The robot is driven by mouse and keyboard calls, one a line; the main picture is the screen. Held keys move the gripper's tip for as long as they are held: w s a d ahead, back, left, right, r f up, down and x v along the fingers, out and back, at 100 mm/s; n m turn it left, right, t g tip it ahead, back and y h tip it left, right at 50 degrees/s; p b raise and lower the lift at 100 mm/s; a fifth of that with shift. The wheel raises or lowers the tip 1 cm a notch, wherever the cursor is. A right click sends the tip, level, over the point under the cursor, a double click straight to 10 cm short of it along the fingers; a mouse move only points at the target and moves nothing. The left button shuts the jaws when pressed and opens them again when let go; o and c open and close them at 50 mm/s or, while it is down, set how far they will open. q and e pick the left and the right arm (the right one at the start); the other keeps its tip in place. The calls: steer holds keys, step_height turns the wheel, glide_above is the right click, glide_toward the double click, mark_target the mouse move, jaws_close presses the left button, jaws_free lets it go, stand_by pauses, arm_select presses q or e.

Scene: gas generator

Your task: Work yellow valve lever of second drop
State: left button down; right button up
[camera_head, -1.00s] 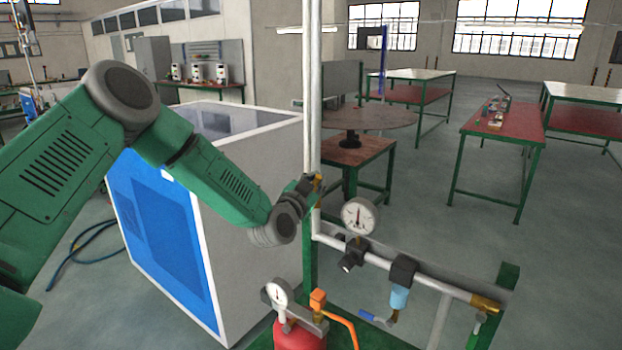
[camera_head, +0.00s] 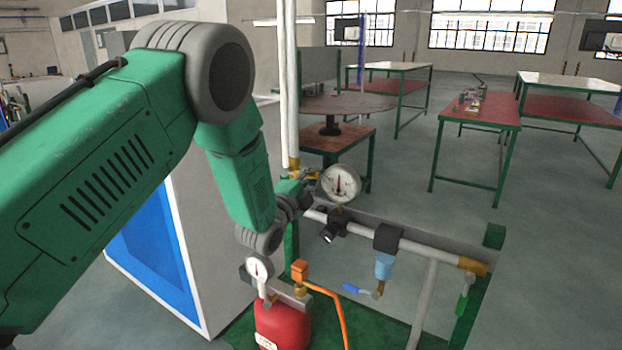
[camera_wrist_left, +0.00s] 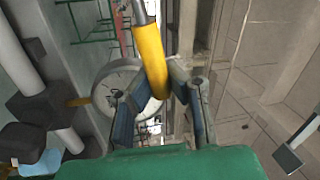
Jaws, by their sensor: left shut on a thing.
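The yellow valve lever (camera_wrist_left: 149,58) shows large in the left wrist view, as a yellow sleeve on a grey metal rod. My left gripper (camera_wrist_left: 160,88) has its two fingers on either side of the sleeve's end and is shut on it. In the head view my left gripper (camera_head: 306,190) is at the foot of the white vertical pipe (camera_head: 291,90), beside a round gauge (camera_head: 340,184). The lever is small there and mostly hidden by the gripper. My right gripper is not in view.
A horizontal pipe (camera_head: 421,250) runs right from the gauge, with a light-blue filter (camera_head: 384,266) and a blue lever (camera_head: 356,290) below. A red cylinder (camera_head: 280,322) with a gauge stands in front. A blue-and-white cabinet (camera_head: 203,225) is behind my arm.

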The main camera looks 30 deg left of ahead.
arm_select(q)
steer(key=shift+d+f+m+h+b, duration=0.15)
steer(key=shift+f+m+h+b, duration=0.35)
steer(key=shift+f+m+b, duration=0.7)
steer(key=shift+s+f+m, duration=0.1)
steer(key=shift+f+m, duration=0.05)
steer(key=shift+m, duration=0.15)
steer(key=c, duration=1.5)
jaws_free()
steer(key=shift+r, duration=0.2)
steer(key=v, duration=1.2)
